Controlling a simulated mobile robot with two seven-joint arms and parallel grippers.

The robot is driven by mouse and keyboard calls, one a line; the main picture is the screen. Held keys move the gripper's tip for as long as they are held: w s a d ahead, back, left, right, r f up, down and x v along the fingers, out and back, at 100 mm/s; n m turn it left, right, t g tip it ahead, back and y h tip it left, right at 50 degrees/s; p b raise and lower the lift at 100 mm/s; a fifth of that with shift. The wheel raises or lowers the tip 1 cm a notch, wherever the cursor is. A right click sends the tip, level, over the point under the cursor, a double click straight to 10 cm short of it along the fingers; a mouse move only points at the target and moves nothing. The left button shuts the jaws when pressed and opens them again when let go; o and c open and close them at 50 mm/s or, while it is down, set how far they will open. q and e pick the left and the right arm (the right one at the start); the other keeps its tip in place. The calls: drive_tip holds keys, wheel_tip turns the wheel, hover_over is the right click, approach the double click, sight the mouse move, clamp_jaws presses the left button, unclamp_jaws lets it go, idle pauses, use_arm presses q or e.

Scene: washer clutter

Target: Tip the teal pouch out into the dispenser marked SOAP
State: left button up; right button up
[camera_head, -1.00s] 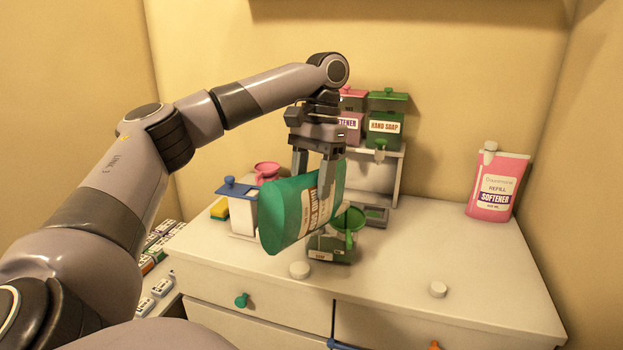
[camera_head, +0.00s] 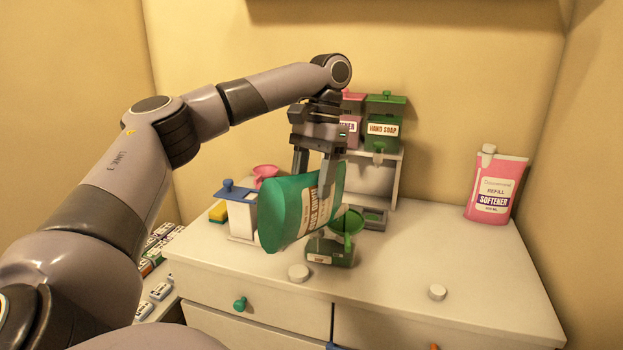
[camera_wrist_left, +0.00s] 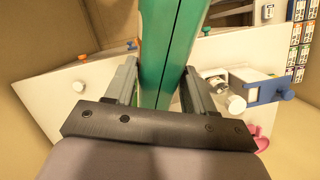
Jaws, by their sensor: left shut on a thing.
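The teal pouch (camera_head: 285,215) hangs in my left gripper (camera_head: 314,175), lying nearly on its side above the dresser top, its broad end toward the lower left. The gripper is shut on it. The pouch also shows edge-on between the fingers in the left wrist view (camera_wrist_left: 170,45). A small dark green dispenser (camera_head: 335,256) with a green funnel (camera_head: 348,222) on top stands just below and right of the pouch. Its small label seems to read SOAP. The pouch hides part of it, and I cannot make out the pouch's mouth. My right gripper is out of view.
A green HAND SOAP dispenser (camera_head: 384,112) and a pink dispenser (camera_head: 352,103) stand on a white shelf behind. A blue-lidded white dispenser (camera_head: 243,215) stands left. A pink SOFTENER pouch (camera_head: 493,190) stands right.

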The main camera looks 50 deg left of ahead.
use_arm(q)
drive_tip(key=shift+w+a+r+g, duration=0.1)
drive_tip(key=shift+w+r+g, duration=0.3)
drive_tip(key=shift+w, duration=0.1)
idle(1.0)
drive_tip(key=f+b, duration=0.1)
drive_tip(key=b, duration=0.1)
drive_tip(key=s+f+t+b, duration=0.1)
drive_tip(key=b, duration=0.1)
drive_tip(key=shift+s+f+b, duration=0.1)
drive_tip(key=shift+s+b, duration=0.2)
drive_tip(key=shift+b, duration=0.05)
drive_tip(key=shift+s+t+b, duration=0.3)
drive_tip(key=shift+t+b, duration=0.2)
drive_tip(key=shift+d, duration=0.2)
